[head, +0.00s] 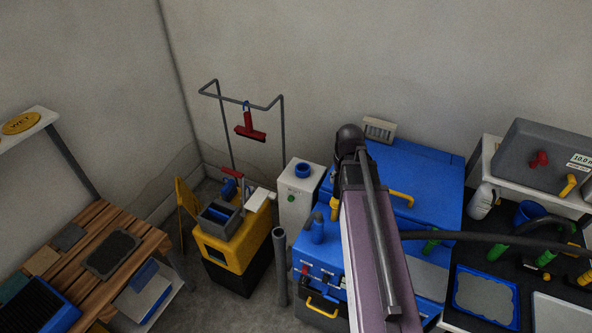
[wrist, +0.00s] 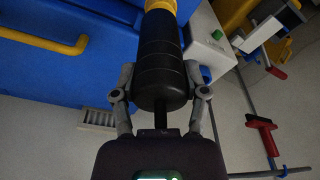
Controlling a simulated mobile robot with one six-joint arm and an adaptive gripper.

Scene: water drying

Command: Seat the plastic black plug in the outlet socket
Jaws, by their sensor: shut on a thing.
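My gripper (wrist: 164,84) is shut on the black plug (wrist: 160,62), a ribbed black cylinder with a yellow end (wrist: 160,6) pointing away from the gripper. A finger presses on each side of it. In the head view my arm hides most of the gripper and plug; a small yellow piece (head: 335,207) shows beside the arm, perhaps the plug's end. I cannot identify the outlet socket for sure. A white box (head: 300,195) with a blue round fitting (head: 303,170) on top and a green button stands left of my arm; the box also shows in the wrist view (wrist: 208,40).
A large blue case (head: 425,165) with a yellow handle lies behind my arm. A yellow and black bucket (head: 232,243) stands left, with a red squeegee (head: 250,127) hanging above. A grey upright pipe (head: 281,265) stands near the white box. A wooden bench (head: 105,240) is far left.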

